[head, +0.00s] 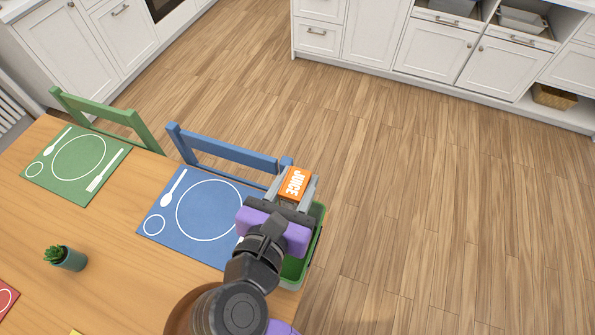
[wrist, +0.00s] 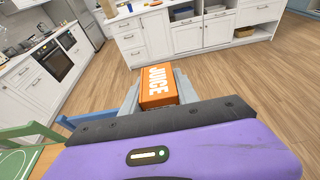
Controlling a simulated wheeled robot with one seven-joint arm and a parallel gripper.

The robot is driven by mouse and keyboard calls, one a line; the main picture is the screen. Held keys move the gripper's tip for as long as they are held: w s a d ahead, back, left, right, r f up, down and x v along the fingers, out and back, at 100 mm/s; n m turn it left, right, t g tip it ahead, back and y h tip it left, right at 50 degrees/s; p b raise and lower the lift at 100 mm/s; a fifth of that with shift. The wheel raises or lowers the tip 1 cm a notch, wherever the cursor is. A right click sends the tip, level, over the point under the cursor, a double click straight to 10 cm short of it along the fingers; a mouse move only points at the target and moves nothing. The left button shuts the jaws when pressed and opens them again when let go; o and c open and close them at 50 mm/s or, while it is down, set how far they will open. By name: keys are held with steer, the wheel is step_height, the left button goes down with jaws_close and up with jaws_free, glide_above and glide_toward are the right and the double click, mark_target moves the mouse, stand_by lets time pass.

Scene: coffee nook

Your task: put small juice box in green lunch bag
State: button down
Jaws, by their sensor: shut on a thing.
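The small juice box (head: 295,183) is orange with white JUICE lettering. My gripper (head: 294,187) is shut on it, with one grey finger on each side. The wrist view also shows the juice box (wrist: 158,88) between the fingers of my gripper (wrist: 157,92). A green open container (head: 318,218), which looks like the green lunch bag, stands at the right end of the table. My gripper and arm are above it in the head view and hide much of it. The juice box appears just beyond its far edge. The wrist view does not show the green bag.
The wooden table (head: 110,232) holds a blue placemat (head: 160,238), a green placemat (head: 48,180) and a small potted plant (head: 68,258). A blue chair (head: 225,152) and a green chair (head: 105,112) stand along the far edge. The floor to the right is clear.

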mark_target(289, 207)
steer(key=shift+f+b, duration=1.35)
steer(key=shift+b, duration=0.25)
steer(key=c, duration=0.8)
jaws_free()
steer(key=shift+c, duration=0.2)
steer(key=shift+s, duration=0.1)
steer(key=v, duration=0.7)
steer(key=shift+s+a+r+b, duration=0.1)
steer(key=shift+s+r+b, duration=0.1)
steer(key=shift+s+b, duration=0.15)
